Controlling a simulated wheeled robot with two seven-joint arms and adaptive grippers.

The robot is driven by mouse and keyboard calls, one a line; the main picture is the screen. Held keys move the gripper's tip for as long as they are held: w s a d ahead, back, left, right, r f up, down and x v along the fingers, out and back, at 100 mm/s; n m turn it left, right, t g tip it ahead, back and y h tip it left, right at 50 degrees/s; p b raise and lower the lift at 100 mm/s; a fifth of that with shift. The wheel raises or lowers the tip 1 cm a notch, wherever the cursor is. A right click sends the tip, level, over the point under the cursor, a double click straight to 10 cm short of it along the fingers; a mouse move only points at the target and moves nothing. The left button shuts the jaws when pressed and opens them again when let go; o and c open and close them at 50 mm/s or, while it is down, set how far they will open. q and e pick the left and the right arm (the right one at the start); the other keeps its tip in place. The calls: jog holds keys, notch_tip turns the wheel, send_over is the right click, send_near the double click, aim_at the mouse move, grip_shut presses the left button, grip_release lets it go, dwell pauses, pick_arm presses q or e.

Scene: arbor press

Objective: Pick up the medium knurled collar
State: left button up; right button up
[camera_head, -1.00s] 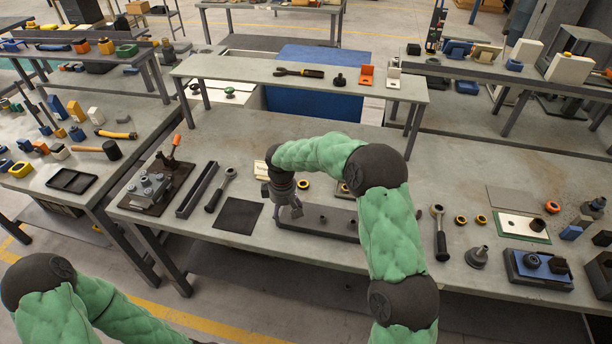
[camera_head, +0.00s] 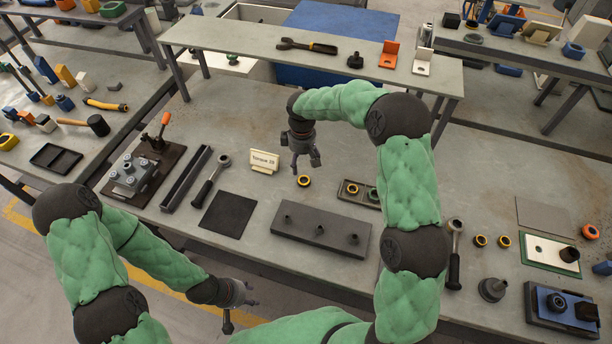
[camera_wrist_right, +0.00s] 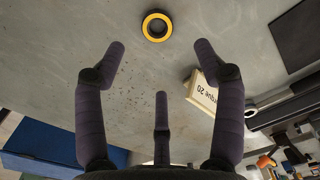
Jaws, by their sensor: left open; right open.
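A black-and-yellow collar (camera_head: 303,181) lies flat on the bench just below my right gripper (camera_head: 305,163). It also shows in the right wrist view as a ring (camera_wrist_right: 157,26), beyond the spread fingertips (camera_wrist_right: 160,62) and not touching them. My right gripper is open and empty above the bench. Similar collars lie in a small tray (camera_head: 345,197) and on the bench at the right (camera_head: 480,240); I cannot tell for certain which is the medium one. My left gripper (camera_head: 246,302) is open, low near the bench's front edge.
A "Torque 20" sign (camera_head: 264,161) stands just left of the collar. A dark block with pegs (camera_head: 300,233) lies in front, and a black mat (camera_head: 229,215) lies left. A raised shelf (camera_head: 250,50) runs behind. Bare bench surrounds the collar.

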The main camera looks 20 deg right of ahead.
aim_at(304, 183)
jog(key=f, duration=0.5)
jog(key=f+b, duration=0.1)
jog(key=f, duration=0.3)
jog(key=shift+d+f, duration=0.2)
jog(key=shift+f, duration=0.15)
jog(key=c, duration=1.3)
